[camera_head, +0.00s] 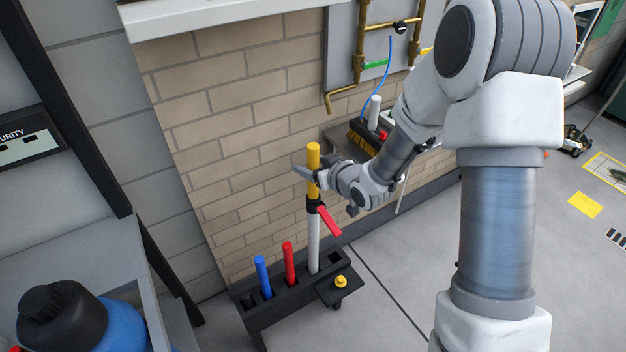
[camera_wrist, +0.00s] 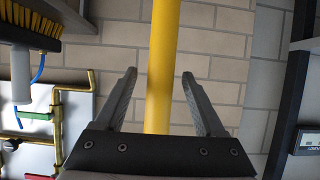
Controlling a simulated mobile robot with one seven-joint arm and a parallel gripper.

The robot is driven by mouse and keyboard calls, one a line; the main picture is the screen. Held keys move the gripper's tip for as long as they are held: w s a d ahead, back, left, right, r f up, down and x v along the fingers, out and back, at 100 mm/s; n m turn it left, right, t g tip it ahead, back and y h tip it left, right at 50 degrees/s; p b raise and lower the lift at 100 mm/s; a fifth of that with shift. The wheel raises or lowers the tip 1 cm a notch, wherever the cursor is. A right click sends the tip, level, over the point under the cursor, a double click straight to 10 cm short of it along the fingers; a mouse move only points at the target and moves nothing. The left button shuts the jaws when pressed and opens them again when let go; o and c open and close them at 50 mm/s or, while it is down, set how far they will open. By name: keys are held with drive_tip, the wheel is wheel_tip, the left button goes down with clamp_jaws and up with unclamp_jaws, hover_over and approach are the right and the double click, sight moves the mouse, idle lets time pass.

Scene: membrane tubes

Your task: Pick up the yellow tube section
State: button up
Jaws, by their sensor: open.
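The yellow tube section (camera_head: 313,157) stands upright at the top of a white tube (camera_head: 313,243), above a black joint with a red lever (camera_head: 329,221). The white tube rises from a dark rack (camera_head: 290,293) on the floor. My gripper (camera_head: 308,171) is at the yellow section from the right, its fingers around it. In the wrist view the yellow tube section (camera_wrist: 162,65) runs between the two open fingers of my gripper (camera_wrist: 158,90), with a gap on each side. The lower end of the tube is hidden behind the gripper body there.
A blue tube (camera_head: 263,276) and a red tube (camera_head: 289,263) stand in the same rack. A yellow-topped piece (camera_head: 341,282) sits on its side plate. A brick wall (camera_head: 235,120) is close behind. A shelf with a brush (camera_head: 361,141) is right of the gripper.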

clamp_jaws()
idle(0.3)
